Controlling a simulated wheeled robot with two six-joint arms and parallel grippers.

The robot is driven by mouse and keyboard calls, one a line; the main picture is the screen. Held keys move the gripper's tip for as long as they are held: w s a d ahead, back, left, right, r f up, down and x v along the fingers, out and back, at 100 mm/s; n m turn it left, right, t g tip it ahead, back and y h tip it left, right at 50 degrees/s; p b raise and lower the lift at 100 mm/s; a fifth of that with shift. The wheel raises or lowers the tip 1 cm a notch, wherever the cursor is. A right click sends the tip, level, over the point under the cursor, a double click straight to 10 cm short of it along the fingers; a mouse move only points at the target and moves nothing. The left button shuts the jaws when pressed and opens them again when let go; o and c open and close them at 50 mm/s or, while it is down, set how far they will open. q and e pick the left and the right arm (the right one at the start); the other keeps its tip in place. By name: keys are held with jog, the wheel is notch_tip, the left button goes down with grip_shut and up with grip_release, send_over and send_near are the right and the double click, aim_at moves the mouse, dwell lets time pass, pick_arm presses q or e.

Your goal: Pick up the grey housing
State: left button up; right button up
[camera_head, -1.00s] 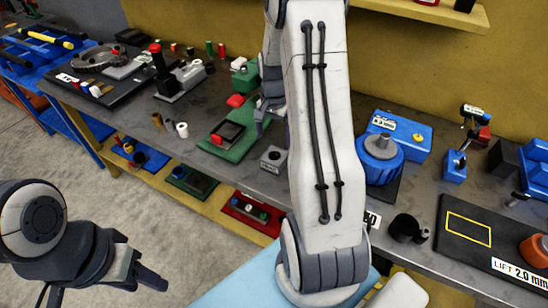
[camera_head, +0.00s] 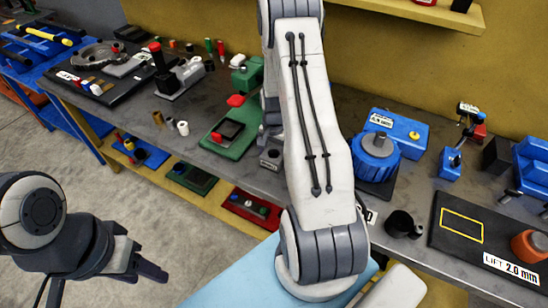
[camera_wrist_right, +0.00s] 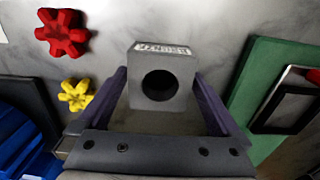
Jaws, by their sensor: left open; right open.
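The grey housing (camera_wrist_right: 160,84) is a small block with a round dark bore and a white label on its top edge. In the right wrist view it stands between the two fingers of my right gripper (camera_wrist_right: 160,100), which are open on either side of it. In the head view the housing (camera_head: 271,158) is on the bench, partly hidden behind my right arm; the right fingertips are mostly hidden there. My left gripper (camera_head: 150,268) is open and empty, low at the left, away from the bench.
A green plate (camera_wrist_right: 244,82) lies to the right of the housing in the wrist view. A red star-shaped piece (camera_wrist_right: 62,33) and a yellow one (camera_wrist_right: 76,95) lie to its left. The blue round fixture (camera_head: 375,158) stands right of my arm in the head view.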

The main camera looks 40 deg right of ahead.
grip_shut()
jog(key=shift+w+r, duration=0.1)
